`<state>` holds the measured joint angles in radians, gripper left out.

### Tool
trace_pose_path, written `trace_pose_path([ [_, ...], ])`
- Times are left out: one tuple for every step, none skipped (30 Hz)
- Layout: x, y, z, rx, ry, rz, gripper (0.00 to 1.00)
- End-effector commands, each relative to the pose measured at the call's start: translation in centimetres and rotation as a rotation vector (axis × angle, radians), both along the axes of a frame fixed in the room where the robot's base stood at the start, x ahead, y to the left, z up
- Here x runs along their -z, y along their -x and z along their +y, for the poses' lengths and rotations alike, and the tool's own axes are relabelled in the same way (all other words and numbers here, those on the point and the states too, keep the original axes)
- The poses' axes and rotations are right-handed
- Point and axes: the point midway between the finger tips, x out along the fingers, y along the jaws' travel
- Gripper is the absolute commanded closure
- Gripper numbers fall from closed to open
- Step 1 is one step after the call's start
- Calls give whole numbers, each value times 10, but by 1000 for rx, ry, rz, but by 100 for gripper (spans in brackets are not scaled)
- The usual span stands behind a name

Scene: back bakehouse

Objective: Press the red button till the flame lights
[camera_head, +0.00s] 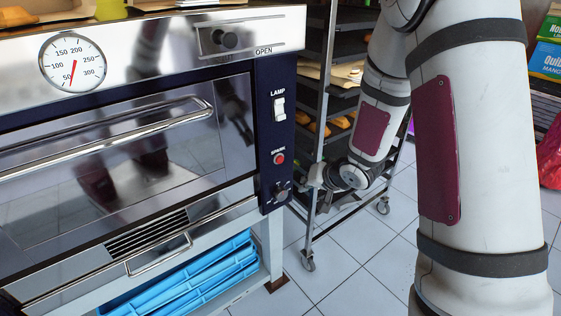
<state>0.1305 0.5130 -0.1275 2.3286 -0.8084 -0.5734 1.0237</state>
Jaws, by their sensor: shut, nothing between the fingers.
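The red button (279,158) is a small round button under the word SPARK on the dark blue panel (271,109) at the oven's right edge. My gripper (316,179) is shut and empty. It is to the right of and a little below the button, apart from it. It is small and partly lost against the rack behind, so its fingertips are hard to make out. The button is uncovered. No flame shows in the dark slatted grille (147,234) low on the oven front.
The white LAMP switch (279,109) sits above the button, and a dark knob (282,192) sits below it. The oven door's long handle (110,139) projects on the left. A wheeled rack (317,122) with bread trays stands behind my arm. Blue crates (190,283) lie under the oven.

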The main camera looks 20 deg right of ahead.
Motion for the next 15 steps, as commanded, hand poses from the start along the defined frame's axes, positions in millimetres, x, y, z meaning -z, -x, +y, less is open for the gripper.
trace_pose_path([
  [0,0,0,0,0,0,100],
  [0,0,0,1,1,0,100],
  [0,0,0,1,1,0,100],
  [0,0,0,1,1,0,100],
  [0,0,0,0,1,0,100],
  [0,-1,1,0,1,0,100],
  [0,-2,1,0,1,0,100],
  [0,-4,2,-1,2,0,100],
  [0,-6,3,-1,2,1,100],
  [1,-8,4,-1,2,1,100],
  [0,-11,5,-3,2,0,100],
  [0,-15,6,-3,3,-1,100],
  [0,-19,8,-3,3,-1,100],
  [1,-22,9,-3,3,-1,100],
  [1,-27,11,-2,2,-1,100],
])
